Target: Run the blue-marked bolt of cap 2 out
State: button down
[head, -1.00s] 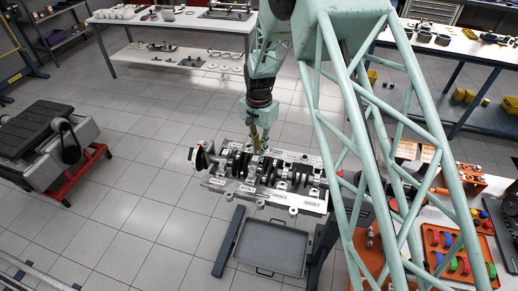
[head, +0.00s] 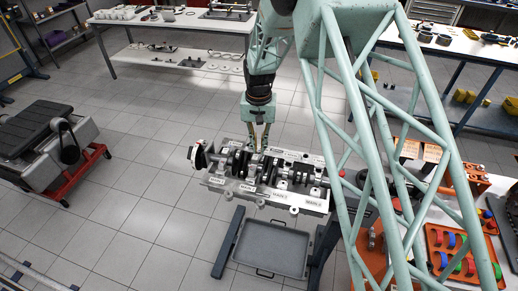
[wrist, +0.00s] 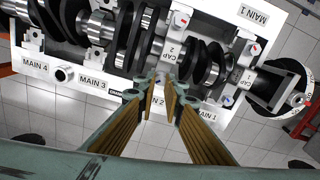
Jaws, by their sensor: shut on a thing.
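The engine block (head: 285,203) lies on its stand with the crankshaft in it. It also shows in the wrist view (wrist: 92,70). Cap 2 (wrist: 172,50) is in the upper middle of the wrist view, with a red-marked bolt (wrist: 182,19) at its far end. My gripper (wrist: 162,82) is at the near end of cap 2, beside the partly covered MAIN 2 label. Its fingers are shut on the bolt there. The bolt's head and any blue mark are hidden between the fingertips. In the head view my gripper (head: 259,147) points down over the block.
Cap 1 (wrist: 246,74) stands to the right of cap 2, with red and blue marks on its bolts. A grey tray (head: 270,248) is in front of the block. An orange tray (head: 440,240) with coloured parts is on the right-hand table.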

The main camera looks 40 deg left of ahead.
aim_at(258, 151)
jog(key=n+b, duration=0.1)
jog(key=n, duration=0.5)
jog(key=shift+s+f, duration=0.1)
jog(key=n+b, duration=0.1)
jog(key=n, duration=0.4)
jog(key=shift+s, duration=0.15)
jog(key=shift+f+n, duration=0.1)
jog(key=shift+n, duration=0.3)
jog(key=c, duration=2.7)
grip_release()
jog(key=shift+a+r, duration=0.1)
jog(key=shift+r, duration=0.25)
jog(key=shift+r, duration=3.8)
jog(key=shift+c, duration=0.8)
